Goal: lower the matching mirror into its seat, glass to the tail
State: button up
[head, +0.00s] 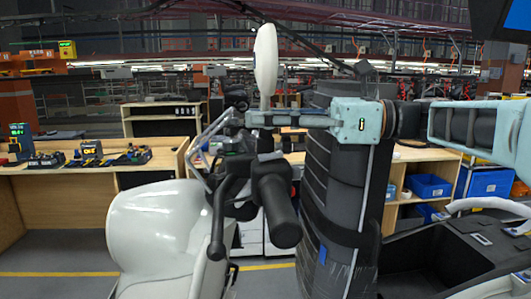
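The stem's lower end is close above the dark handlebar mount beside the black grip (276,205). I cannot tell whether it touches the seat. The white scooter body (155,232) is at the lower left.
Behind are a wooden bench with tools (90,160), shelves, and blue bins (428,186) at right. Air around the mirror shell is clear.

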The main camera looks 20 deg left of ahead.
jog(key=o, duration=0.3)
jog(key=v, duration=1.2)
